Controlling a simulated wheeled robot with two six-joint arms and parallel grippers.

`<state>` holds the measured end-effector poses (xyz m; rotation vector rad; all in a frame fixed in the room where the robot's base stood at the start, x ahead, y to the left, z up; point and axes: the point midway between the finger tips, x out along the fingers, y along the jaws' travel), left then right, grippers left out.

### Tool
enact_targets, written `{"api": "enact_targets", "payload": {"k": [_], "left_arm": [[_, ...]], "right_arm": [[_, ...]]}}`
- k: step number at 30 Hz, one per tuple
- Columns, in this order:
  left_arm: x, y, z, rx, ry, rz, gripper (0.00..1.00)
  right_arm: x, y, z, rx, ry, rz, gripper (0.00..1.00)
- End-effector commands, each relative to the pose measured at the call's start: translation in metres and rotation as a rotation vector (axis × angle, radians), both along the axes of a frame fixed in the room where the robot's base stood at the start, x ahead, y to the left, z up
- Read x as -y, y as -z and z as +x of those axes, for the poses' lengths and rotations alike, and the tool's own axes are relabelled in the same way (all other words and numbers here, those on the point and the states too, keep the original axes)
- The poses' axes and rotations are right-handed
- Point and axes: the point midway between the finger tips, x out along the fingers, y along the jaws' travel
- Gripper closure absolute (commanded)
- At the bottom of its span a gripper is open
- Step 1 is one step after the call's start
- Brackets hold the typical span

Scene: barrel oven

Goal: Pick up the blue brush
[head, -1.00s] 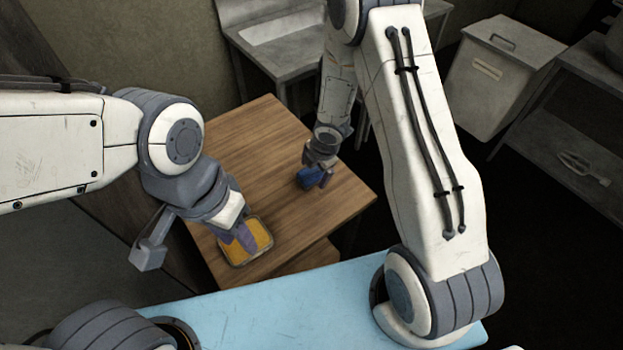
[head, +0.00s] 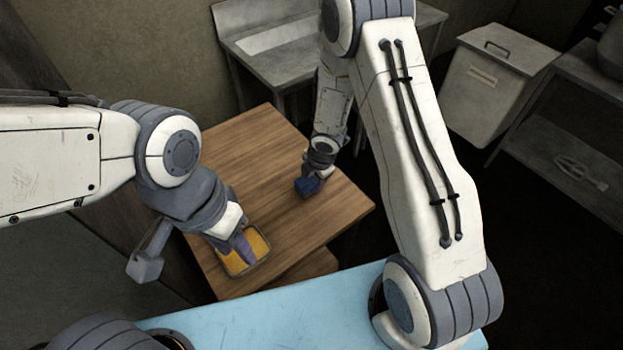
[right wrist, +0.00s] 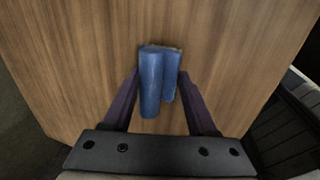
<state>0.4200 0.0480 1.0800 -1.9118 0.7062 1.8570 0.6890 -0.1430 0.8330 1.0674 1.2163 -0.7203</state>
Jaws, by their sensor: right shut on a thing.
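The blue brush (head: 307,187) is over the right part of the wooden table (head: 240,165). In the right wrist view, the brush (right wrist: 151,82) shows two blue rounded parts side by side, with a thin pale edge at the far end. My right gripper (right wrist: 159,76) has one finger on each side of the brush and is shut on it. In the head view, my right gripper (head: 320,178) hides part of the brush. I cannot tell whether the brush touches the table. My left gripper (head: 242,247) points down at a tray of yellow stuff, and its jaw opening cannot be made out.
The tray (head: 251,271) sits at the table's near corner, partly under my left gripper. A light blue surface (head: 270,315) lies in front. A metal sink (head: 275,40) stands behind, with a white bin (head: 490,85) and a shelf (head: 560,150) at the right. The table's middle is clear.

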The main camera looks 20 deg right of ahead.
Motion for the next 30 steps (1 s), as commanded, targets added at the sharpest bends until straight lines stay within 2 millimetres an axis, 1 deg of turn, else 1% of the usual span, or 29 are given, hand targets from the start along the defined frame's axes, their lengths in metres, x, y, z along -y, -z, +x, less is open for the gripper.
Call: {"api": "enact_targets", "payload": {"k": [1,4,7,11,18,30], "left_arm": [[0.0,-0.006,0.0,0.0,0.0,0.0,0.6],[0.0,-0.016,0.0,0.0,0.0,0.0,0.6],[0.0,-0.03,0.0,0.0,0.0,0.0,0.6],[0.0,-0.056,0.0,0.0,0.0,0.0,0.6],[0.0,-0.11,0.0,0.0,-0.003,0.0,0.6],[0.0,-0.197,0.0,0.001,0.008,0.0,0.6]], "right_arm": [[0.0,-0.007,0.001,0.001,0.001,0.001,1.0],[0.0,-0.018,0.001,0.002,-0.002,-0.001,1.0],[0.0,-0.034,0.001,0.003,-0.002,0.0,1.0],[0.0,-0.063,0.001,0.003,0.0,0.0,1.0],[0.0,-0.122,0.001,0.003,-0.002,0.0,1.0],[0.0,-0.216,0.001,0.003,-0.002,0.0,1.0]]}}
